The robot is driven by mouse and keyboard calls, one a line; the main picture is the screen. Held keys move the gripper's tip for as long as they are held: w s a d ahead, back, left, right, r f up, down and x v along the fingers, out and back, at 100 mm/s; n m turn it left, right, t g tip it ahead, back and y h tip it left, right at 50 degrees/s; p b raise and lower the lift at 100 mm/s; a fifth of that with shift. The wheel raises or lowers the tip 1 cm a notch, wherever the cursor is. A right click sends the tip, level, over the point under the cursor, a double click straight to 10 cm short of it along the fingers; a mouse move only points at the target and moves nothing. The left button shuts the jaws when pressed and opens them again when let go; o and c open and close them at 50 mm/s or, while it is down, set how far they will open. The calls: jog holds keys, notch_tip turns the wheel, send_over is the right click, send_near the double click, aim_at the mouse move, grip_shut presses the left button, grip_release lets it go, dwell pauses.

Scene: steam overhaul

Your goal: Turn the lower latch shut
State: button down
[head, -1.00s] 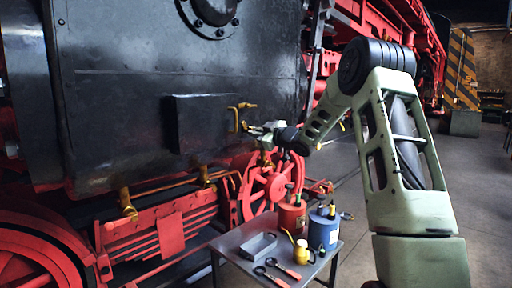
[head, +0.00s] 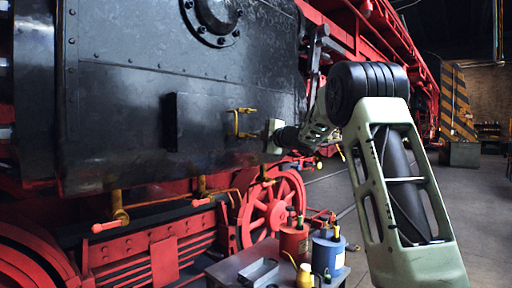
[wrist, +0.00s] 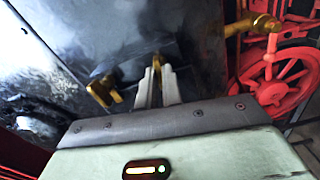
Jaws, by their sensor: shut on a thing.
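Two brass latches sit on the black side panel, at the right of a dark flat door (head: 205,122). The upper latch (head: 243,111) stands free of my gripper; it shows in the wrist view (wrist: 103,90) at the left. The lower latch (head: 240,135) is in front of my gripper (head: 262,135). In the wrist view my gripper (wrist: 158,82) has its pale fingers nearly together, with the brass tip of the lower latch (wrist: 157,61) between them. Most of that latch is hidden by the fingers. I cannot tell its exact angle.
Brass valves with red handles (head: 119,208) hang below the panel, one close by in the wrist view (wrist: 255,26). A red wheel (head: 270,200) stands below. A small table (head: 225,268) holds a red can (head: 294,240) and a blue can (head: 328,250). Floor at right is clear.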

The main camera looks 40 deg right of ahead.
jog(key=shift+f+n+b, duration=0.15)
jog(key=shift+n+b, duration=0.55)
jog(key=shift+n, duration=0.1)
jog(key=c, duration=1.6)
grip_release()
jog(key=shift+o, duration=0.2)
jog(key=s+d+b, duration=0.1)
jog(key=s+b, duration=0.2)
jog(key=s, duration=1.4)
jog(key=shift+s+d, duration=0.15)
jog(key=shift+s, duration=0.05)
